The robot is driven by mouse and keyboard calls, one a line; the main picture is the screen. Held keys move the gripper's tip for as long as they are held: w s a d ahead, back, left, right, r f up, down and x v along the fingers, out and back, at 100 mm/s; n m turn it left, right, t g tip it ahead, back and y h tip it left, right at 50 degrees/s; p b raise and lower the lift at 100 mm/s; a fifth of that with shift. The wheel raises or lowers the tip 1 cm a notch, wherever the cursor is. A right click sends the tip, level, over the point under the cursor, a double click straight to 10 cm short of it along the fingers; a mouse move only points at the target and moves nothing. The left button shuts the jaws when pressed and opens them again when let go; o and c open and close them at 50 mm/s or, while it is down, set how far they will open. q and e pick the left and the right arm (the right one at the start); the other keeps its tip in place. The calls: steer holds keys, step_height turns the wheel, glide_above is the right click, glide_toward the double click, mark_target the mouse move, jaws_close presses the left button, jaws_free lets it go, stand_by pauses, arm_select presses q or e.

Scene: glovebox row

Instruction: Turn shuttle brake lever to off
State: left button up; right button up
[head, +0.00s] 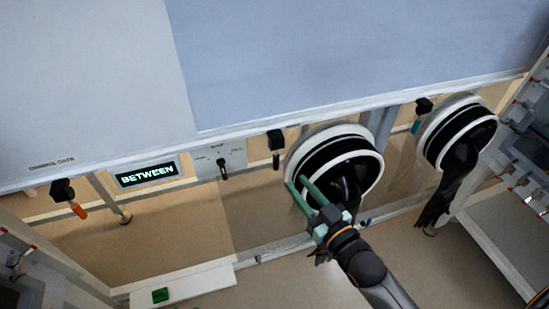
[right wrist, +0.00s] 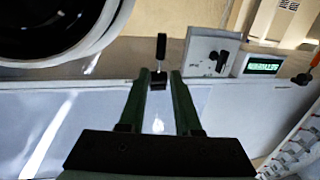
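No readable label marks the shuttle brake lever. A black-handled lever (head: 276,157) hangs from a black mount on the white front edge, left of the nearer glove port. It also shows in the right wrist view (right wrist: 161,46), lined up with the gap between my fingertips. Other levers hang along the edge, one orange-handled (head: 78,210) and one teal-handled (head: 416,127). My right gripper (head: 296,183) is open and empty, its green fingers in front of the near port and to the right of the black lever; it shows in the right wrist view too (right wrist: 160,75). My left gripper is not in view.
The nearer glove port (head: 372,160) has a black glove, and a second port (head: 482,128) is to its right. A switch panel (head: 219,158) with a small black knob sits beside a display (head: 147,174) reading BETWEEN. A green button (head: 160,295) is on a low white ledge.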

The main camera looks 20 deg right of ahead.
mark_target(278, 160)
steer(key=b+x, duration=0.1)
steer(key=x, duration=1)
steer(key=shift+a, duration=0.1)
jaws_close()
stand_by(1.1)
